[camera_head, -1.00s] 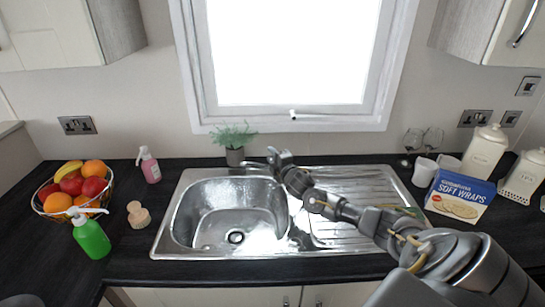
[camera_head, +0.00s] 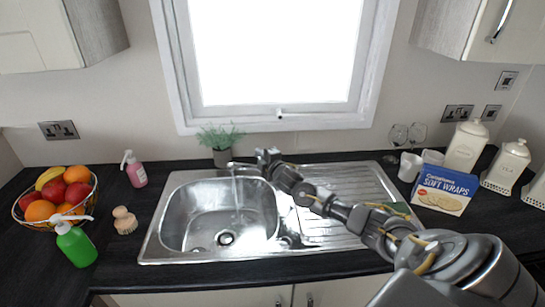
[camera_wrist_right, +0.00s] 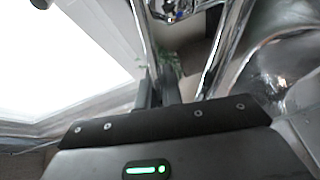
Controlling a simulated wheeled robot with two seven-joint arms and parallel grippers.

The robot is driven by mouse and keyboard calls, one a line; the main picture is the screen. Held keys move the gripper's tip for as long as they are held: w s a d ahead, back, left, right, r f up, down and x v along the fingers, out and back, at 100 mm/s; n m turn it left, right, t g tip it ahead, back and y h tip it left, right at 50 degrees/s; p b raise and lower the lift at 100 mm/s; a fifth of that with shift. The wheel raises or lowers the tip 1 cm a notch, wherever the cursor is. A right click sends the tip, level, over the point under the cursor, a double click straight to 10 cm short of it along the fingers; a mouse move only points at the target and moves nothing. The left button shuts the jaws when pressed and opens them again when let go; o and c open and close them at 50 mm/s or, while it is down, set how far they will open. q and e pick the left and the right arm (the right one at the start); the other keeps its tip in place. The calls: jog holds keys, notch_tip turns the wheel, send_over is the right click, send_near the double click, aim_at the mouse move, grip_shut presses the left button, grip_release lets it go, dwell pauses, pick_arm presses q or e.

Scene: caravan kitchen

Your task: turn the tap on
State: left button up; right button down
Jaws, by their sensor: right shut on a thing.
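The chrome tap (camera_head: 240,166) stands at the back edge of the sink, its spout reaching left over the bowl. A thin stream of water (camera_head: 236,192) falls from the spout into the steel sink (camera_head: 163,220). My right gripper (camera_head: 266,156) is at the tap's right end, shut on the tap's handle, which it mostly hides. In the right wrist view, the dark fingers (camera_wrist_right: 157,90) are close together among blurred chrome tap parts (camera_wrist_right: 222,55). The exact contact is hidden there. My left gripper is not in view.
A potted plant (camera_head: 221,156) stands just behind the tap, below the window (camera_head: 280,125). A pink soap bottle (camera_head: 136,172), a green bottle (camera_head: 76,245) and a fruit basket (camera_head: 28,222) are at left.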

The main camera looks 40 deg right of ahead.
jog(key=shift+d+r+m+p, duration=0.25)
jog(key=shift+r+m+p, duration=0.15)
jog(key=shift+r+p, duration=0.2)
jog(key=shift+w+r, duration=0.1)
jog(key=shift+r, duration=0.1)
jog(key=shift+d+r+m+g+p, duration=0.1)
jog(key=shift+r+m+g+p, duration=0.05)
jog(key=shift+m+g+p, duration=0.35)
jog(key=c, duration=1.5)
grip_release()
jog(key=shift+c, duration=0.2)
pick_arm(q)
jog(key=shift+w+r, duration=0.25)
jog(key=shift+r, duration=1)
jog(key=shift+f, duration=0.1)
